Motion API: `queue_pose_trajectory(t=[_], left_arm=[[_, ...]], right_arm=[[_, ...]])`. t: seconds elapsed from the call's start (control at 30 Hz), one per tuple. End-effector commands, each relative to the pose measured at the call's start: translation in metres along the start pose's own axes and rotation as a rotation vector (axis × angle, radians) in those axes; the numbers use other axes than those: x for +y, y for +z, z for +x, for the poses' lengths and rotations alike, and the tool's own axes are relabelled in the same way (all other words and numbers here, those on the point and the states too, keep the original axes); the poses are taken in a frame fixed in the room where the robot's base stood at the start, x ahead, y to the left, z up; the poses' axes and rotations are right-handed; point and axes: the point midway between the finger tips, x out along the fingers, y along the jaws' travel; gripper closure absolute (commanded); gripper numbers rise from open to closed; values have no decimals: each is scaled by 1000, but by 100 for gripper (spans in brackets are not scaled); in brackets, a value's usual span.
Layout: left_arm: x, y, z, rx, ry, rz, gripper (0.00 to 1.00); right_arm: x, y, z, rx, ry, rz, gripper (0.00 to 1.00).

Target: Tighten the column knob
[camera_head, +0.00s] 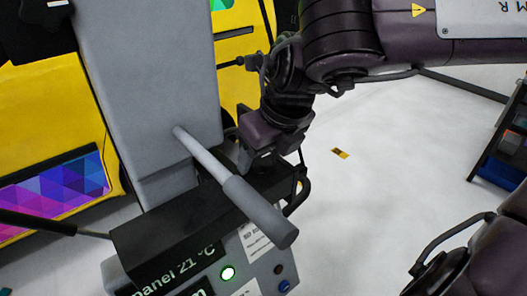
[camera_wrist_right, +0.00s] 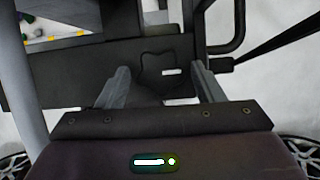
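A dark, lobed knob (camera_wrist_right: 165,66) shows in the right wrist view, with a small white mark on its right part. I take it as the column knob; whether it is tight cannot be seen. My right gripper (camera_wrist_right: 162,76) is open, with its two grey fingers spread on either side of the knob. Contact with it cannot be told. In the head view my right gripper (camera_head: 238,152) is at the right side of the grey column (camera_head: 150,75), its fingertips mostly hidden. The knob is not clearly visible there. My left gripper is not in view.
A grey lever (camera_head: 235,188) sticks out from the column toward the camera. A yellow vehicle (camera_head: 55,130) stands behind. White floor (camera_head: 400,150) is open to the right.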

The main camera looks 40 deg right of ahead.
Motion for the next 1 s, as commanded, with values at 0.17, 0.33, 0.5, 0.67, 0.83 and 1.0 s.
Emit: queue_pose_trajectory(t=[0.17, 0.33, 0.5, 0.67, 0.83, 1.0], left_arm=[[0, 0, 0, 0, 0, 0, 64], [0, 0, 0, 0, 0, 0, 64], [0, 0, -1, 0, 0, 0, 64], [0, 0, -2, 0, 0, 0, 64], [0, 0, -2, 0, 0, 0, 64], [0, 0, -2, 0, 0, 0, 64]], right_arm=[[0, 0, 0, 1, 1, -1, 31], [0, 0, -1, 0, 1, -2, 31], [0, 1, -20, -5, -1, -2, 31], [0, 1, -49, -5, -1, -1, 31], [0, 1, -71, -3, -1, -2, 31], [0, 0, -78, 0, 0, 0, 31]])
